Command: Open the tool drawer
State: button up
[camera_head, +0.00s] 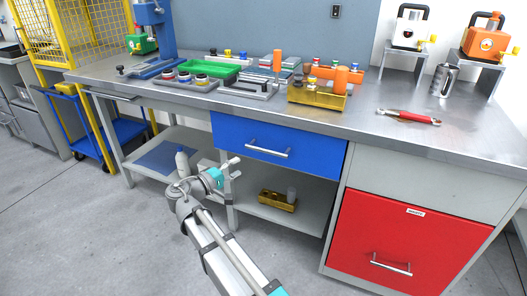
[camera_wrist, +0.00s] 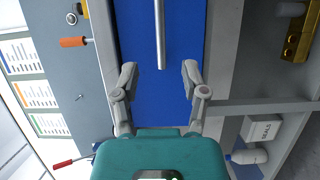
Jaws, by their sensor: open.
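The blue drawer (camera_head: 285,139) sits under the steel workbench top, and its front looks flush and shut. Its silver bar handle (camera_head: 267,151) runs across the front. In the wrist view the blue front (camera_wrist: 180,100) fills the middle, and the handle (camera_wrist: 160,35) stands lengthwise at the top. My gripper (camera_head: 234,168) is open and empty, in front of the drawer's left end. In the wrist view the open fingers of my gripper (camera_wrist: 160,68) lie to either side of the handle's line, and the handle's near end is just beyond the fingertips. No contact with it shows.
A red drawer (camera_head: 385,236) labelled as waste is at the lower right. Parts, trays and a red-handled tool (camera_head: 408,117) lie on the bench top.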

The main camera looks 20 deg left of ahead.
aim_at(264, 152)
jog(key=x, duration=1.3)
jog(key=shift+w, duration=0.15)
grip_shut()
